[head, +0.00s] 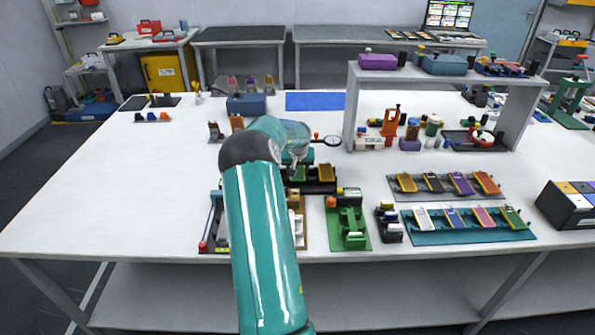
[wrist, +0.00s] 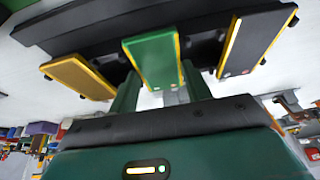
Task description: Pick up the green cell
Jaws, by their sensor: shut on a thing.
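The green cell (wrist: 153,60), a flat green plate with yellow edges, is in the middle of the wrist view. My gripper (wrist: 160,91) is shut on it, with one green finger at each side of its lower end. The cell's far end is at a black rack (wrist: 190,15); I cannot tell whether it still rests there. In the head view my teal arm hides the gripper, and a green cell (head: 298,174) shows beside it at the black rack. Another green cell (head: 513,217) leans on a teal tray (head: 470,236) at the right.
An orange-yellow cell (wrist: 80,76) and a black cell (wrist: 257,40) flank the held cell closely. A green fixture (head: 348,228) stands in front of the rack. A grey shelf (head: 440,76) stands at the back right. The table's left side is largely clear.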

